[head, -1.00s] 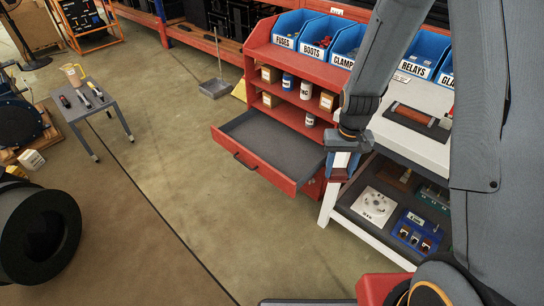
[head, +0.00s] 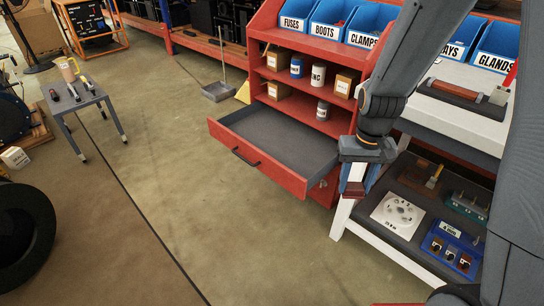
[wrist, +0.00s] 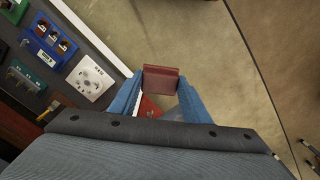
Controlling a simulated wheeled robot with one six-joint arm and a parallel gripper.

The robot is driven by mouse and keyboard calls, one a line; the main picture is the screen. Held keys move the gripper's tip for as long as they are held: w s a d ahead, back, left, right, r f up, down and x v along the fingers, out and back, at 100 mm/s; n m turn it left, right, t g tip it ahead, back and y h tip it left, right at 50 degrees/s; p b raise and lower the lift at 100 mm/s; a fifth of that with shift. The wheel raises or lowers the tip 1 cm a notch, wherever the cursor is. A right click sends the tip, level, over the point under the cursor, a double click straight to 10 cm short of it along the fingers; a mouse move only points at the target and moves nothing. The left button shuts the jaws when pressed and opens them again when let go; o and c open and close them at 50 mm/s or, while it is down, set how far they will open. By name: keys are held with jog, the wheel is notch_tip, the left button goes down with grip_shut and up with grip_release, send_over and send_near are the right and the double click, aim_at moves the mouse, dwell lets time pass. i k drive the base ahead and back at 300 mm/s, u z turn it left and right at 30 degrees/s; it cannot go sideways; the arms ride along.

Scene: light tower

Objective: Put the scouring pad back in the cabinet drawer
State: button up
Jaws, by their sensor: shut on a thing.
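The scouring pad (wrist: 160,80) is a reddish-brown block between the blue fingertips of my gripper (wrist: 157,92) in the wrist view. In the head view my gripper (head: 354,180) points down, with a bit of the pad's red showing between its fingers. The red cabinet drawer (head: 250,163) is pulled open, and its grey inside looks empty. My gripper appears just right of the drawer in the head view, in front of the cabinet's right side and near the white bench leg.
The red cabinet (head: 262,65) has shelves of small jars and boxes, with blue labelled bins above. A grey stool (head: 82,105) stands left. Floor before the drawer is clear.

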aim_at(272, 147)
jog(key=k, duration=0.6)
jog(key=u, duration=0.8)
jog(key=i, duration=0.65)
jog(key=u, duration=0.5)
jog(key=i, duration=1.2)
jog(key=z, duration=1.25)
jog(key=i, duration=0.25)
jog(key=z, duration=0.25)
